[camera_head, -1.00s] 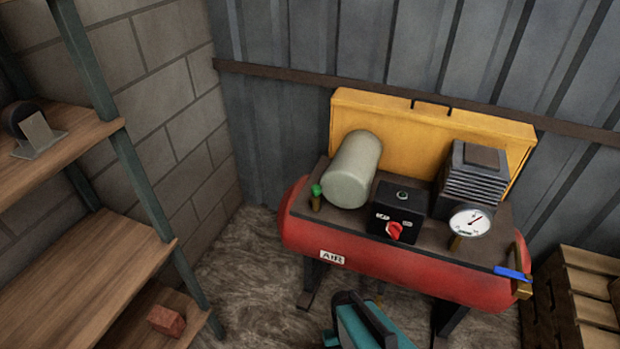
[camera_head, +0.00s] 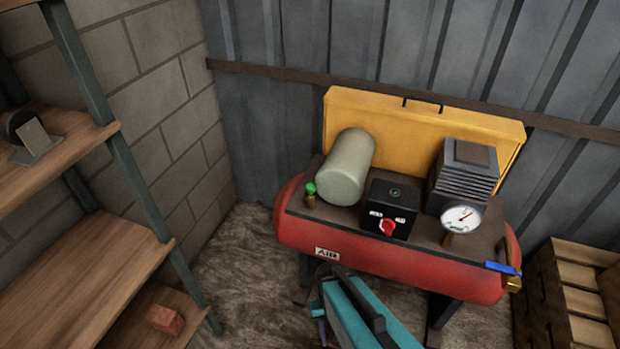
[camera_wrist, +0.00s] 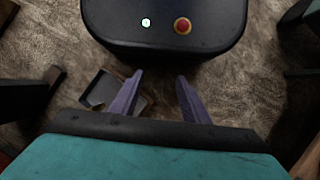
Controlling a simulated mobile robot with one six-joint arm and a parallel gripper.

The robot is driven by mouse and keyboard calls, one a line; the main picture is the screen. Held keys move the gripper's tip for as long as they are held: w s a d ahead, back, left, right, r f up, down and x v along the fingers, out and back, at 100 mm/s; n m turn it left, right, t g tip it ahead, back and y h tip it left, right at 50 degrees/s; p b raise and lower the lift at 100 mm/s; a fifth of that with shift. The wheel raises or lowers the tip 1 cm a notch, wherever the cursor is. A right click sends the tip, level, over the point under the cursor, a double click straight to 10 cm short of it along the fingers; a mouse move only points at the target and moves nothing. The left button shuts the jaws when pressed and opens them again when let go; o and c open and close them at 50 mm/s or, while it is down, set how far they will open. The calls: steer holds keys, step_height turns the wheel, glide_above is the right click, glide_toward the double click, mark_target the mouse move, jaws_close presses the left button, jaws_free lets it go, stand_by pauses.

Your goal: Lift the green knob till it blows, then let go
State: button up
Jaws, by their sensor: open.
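The green knob (camera_head: 310,188) sits on a short brass stem at the left end of the red air compressor (camera_head: 400,262), beside a pale green cylinder (camera_head: 347,168). My gripper (camera_head: 319,325) is low in front of the compressor, below its AIR label and well below the knob, not touching it. In the wrist view, my two purple fingers (camera_wrist: 158,84) stand apart with nothing between them. The knob cannot be made out in the wrist view.
On the compressor are a black switch box (camera_head: 390,208) with a red knob, a gauge (camera_head: 461,219), a finned block (camera_head: 464,175) and a blue-handled valve (camera_head: 503,268). A wooden shelf (camera_head: 85,255) stands left. Wooden crates (camera_head: 572,290) stand right.

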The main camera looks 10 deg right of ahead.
steer(key=w+r+m+t+p, duration=0.1)
steer(key=w+r+p, duration=0.2)
steer(key=w+r, duration=0.75)
step_height(320, 180, up, 41)
steer(key=m+t+p, duration=0.4)
steer(key=m+p, duration=0.1)
steer(key=p, duration=0.6)
glide_above(311, 185)
steer(key=shift+f, duration=0.15)
steer(key=shift+f, duration=0.1)
steer(key=shift+f+p, duration=1.8)
steer(key=shift+f, duration=5.05)
jaws_close()
